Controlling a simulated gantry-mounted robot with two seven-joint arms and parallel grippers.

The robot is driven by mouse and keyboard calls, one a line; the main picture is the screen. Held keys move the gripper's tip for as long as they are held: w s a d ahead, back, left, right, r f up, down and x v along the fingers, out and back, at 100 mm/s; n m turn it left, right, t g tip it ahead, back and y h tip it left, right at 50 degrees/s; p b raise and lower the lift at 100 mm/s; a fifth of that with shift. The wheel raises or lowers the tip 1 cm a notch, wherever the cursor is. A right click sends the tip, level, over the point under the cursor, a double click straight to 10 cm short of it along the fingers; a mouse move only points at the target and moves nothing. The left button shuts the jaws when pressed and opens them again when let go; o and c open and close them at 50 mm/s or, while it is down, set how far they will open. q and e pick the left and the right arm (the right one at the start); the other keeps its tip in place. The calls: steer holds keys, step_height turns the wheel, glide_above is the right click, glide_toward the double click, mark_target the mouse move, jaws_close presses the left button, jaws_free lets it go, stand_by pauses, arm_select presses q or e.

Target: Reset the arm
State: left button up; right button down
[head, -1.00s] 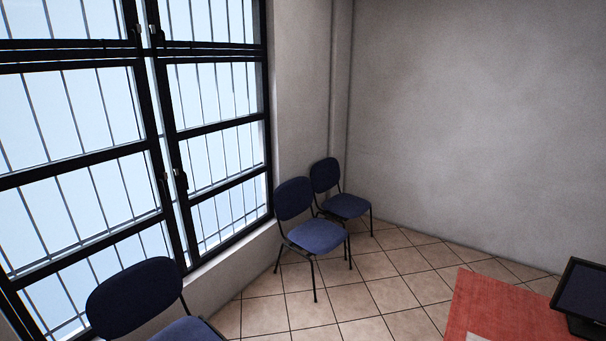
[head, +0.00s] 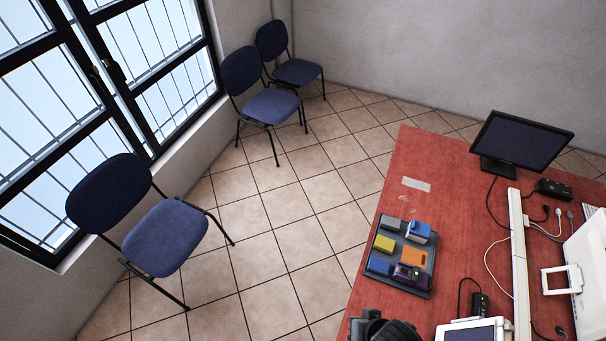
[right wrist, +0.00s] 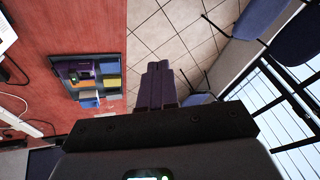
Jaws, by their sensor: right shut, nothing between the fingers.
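My right gripper (right wrist: 159,72) shows in the right wrist view, with its two purple-grey fingers closed together and nothing between them. It appears against the tiled floor, just beyond the edge of the red table (right wrist: 85,25). In the head view, a black shape (head: 385,328) shows at the bottom edge, cut off by the frame; I cannot tell whether it is part of my arm or an object. My left gripper is in neither view.
The red table (head: 440,175) holds a dark tray (head: 412,288) of colored blocks, a monitor (head: 520,142), a long white strip (head: 518,250), cables and a white-framed device (head: 475,332). Chairs (head: 165,235) stand along the window. Tiled floor (head: 290,225) left of the table is clear.

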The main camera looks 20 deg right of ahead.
steer(key=s+d+r+n+h, duration=0.1)
steer(key=d+r+n, duration=0.2)
steer(key=r+n, duration=0.2)
steer(key=shift+s+d+r+n+g, duration=0.25)
steer(key=shift+d+r+n+g, duration=0.15)
steer(key=shift+r, duration=0.1)
steer(key=shift+a, duration=0.1)
stand_by(0.5)
